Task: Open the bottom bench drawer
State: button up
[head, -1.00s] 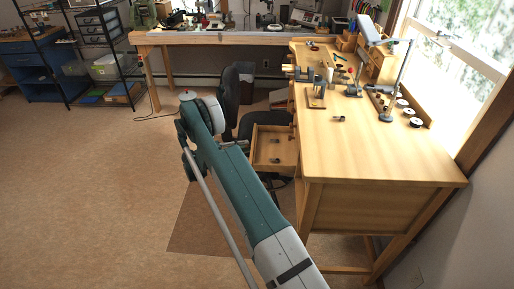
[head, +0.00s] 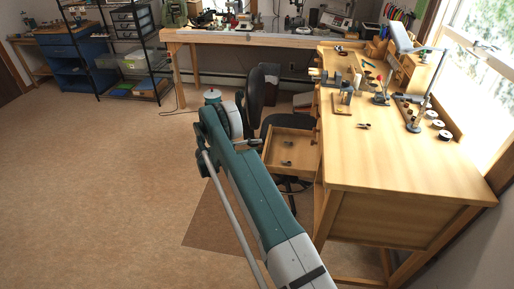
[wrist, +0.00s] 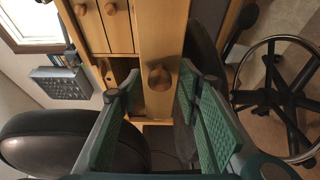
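The wooden bench (head: 400,165) stands at the right in the head view. One of its drawers (head: 290,161) stands pulled out, with small items inside. In the wrist view, which is turned sideways, a wooden drawer front (wrist: 161,35) with a round knob (wrist: 160,78) lies ahead between my fingers. I cannot tell whether it is the pulled-out drawer or the bottom one. My gripper (wrist: 160,105) is open, its green pads either side of the knob's line, with nothing between them. In the head view my gripper is mostly hidden behind my arm.
More knobbed drawer fronts (wrist: 116,25) show beside it. A black office chair (head: 256,92) stands behind my arm; its cushion and wheeled base (wrist: 285,95) flank my gripper closely in the wrist view. Tools and spools lie on the bench top. Open floor (head: 100,190) lies to the left.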

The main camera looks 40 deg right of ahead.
jog(key=shift+a, duration=0.1)
jog(key=v, duration=1.1)
jog(key=shift+w+a, duration=0.2)
jog(key=shift+a, duration=0.15)
dwell(0.4)
jog(key=s+a+r+n+t+y+p, duration=0.1)
jog(key=s+a+r+n+t+y, duration=0.15)
jog(key=r, duration=1.25)
jog(key=s+a+r+n+t+y, duration=0.15)
jog(key=r+t, duration=0.25)
jog(key=r, duration=1.1)
jog(key=s+a+r+n+t+y, duration=0.1)
jog(key=s+a+r+y, duration=0.3)
jog(key=s, duration=0.3)
jog(key=s+a+r+t+y, duration=0.1)
jog(key=s+a+r+t, duration=0.15)
jog(key=s+r, duration=0.35)
jog(key=s+a+t+y, duration=0.1)
jog(key=s+a+y, duration=0.1)
jog(key=s+a, duration=0.4)
jog(key=s+a+t+y+p, duration=0.1)
jog(key=s+a+y, duration=0.2)
jog(key=s+a, duration=0.4)
jog(key=s+a+t+y+p, duration=0.1)
jog(key=s+a, duration=0.6)
jog(key=s, duration=1.2)
jog(key=shift+m+t+y, duration=0.3)
jog(key=shift+t+y, duration=0.2)
jog(key=shift+y, duration=0.3)
